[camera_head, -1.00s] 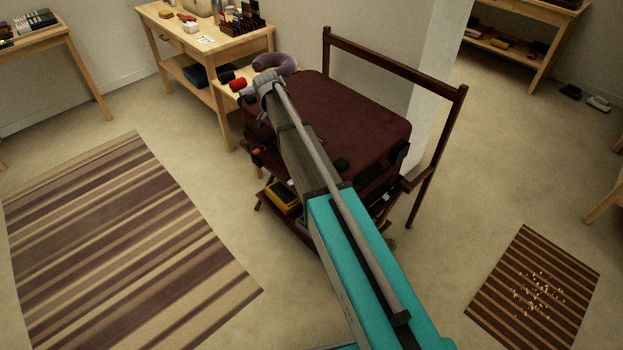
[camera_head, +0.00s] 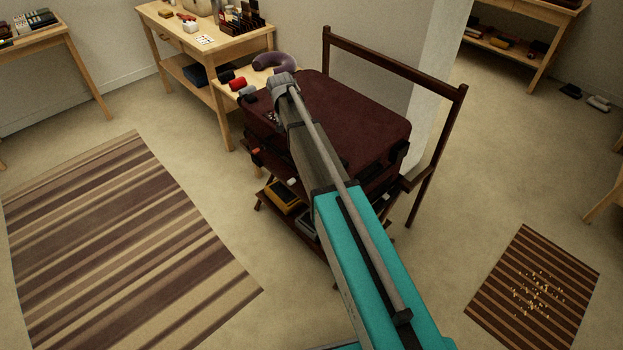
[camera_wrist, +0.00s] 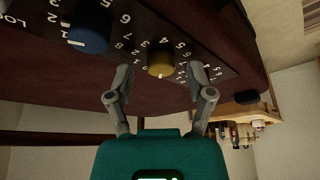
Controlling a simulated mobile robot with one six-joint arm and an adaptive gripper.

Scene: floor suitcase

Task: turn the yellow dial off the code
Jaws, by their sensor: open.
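The yellow dial (camera_wrist: 160,62) sits on the dark numbered lock panel of the maroon suitcase (camera_head: 355,115). In the wrist view a white mark shows at the dial's lower edge, among white digits. My gripper (camera_wrist: 160,82) is open, its two fingertips on either side of and just below the yellow dial, and I cannot tell whether they touch it. A blue dial (camera_wrist: 90,30) with a white mark is to the left on the same panel. In the head view my arm hides the dials.
The suitcase lies on a dark wooden rack (camera_head: 440,150) with a tall back rail. A wooden side table (camera_head: 226,78) with a neck pillow (camera_head: 273,61) and a red roll stands close behind it. A striped rug (camera_head: 120,240) lies on open floor at left.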

